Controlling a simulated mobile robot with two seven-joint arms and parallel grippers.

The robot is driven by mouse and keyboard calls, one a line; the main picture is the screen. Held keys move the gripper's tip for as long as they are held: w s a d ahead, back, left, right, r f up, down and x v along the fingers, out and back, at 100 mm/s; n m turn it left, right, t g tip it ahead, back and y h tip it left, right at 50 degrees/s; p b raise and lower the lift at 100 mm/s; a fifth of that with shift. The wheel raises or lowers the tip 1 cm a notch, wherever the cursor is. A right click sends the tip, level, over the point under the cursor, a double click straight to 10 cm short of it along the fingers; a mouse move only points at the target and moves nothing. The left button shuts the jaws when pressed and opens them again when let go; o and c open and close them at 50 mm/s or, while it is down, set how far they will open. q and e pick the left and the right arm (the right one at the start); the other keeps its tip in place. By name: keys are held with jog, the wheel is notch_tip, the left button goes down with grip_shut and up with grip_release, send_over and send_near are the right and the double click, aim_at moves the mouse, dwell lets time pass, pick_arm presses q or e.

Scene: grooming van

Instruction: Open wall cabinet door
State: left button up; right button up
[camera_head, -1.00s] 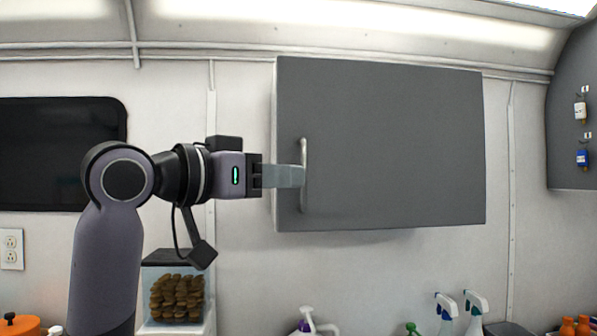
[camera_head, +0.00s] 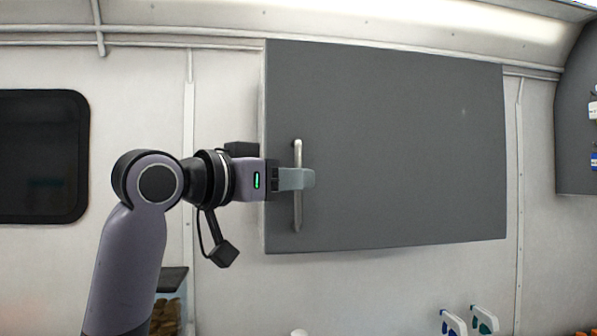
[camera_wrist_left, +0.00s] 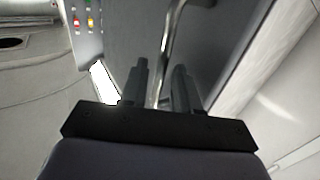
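The wall cabinet (camera_head: 262,120) is a grey box high on the white wall. Its flat grey door (camera_head: 400,150) looks shut. A silver upright bar handle (camera_head: 298,215) is near the door's left edge. My left gripper (camera_head: 310,179) reaches across from the left, its fingers at the middle of the handle. In the left wrist view, the handle (camera_wrist_left: 167,45) runs between the two fingers of the left gripper (camera_wrist_left: 160,78), which stand apart with gaps beside the bar. In the head view the fingers hide the handle's middle. My right gripper is not in view.
A dark window (camera_head: 42,155) is on the wall at left. A bin of brown biscuits (camera_head: 165,315) stands below, partly behind my arm. Spray bottles (camera_head: 483,318) stand below the cabinet. Another grey panel (camera_head: 575,140) is at the right.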

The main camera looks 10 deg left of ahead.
pick_arm(q)
jog(key=shift+x, duration=1.05)
grip_shut()
jog(key=shift+s, duration=0.1)
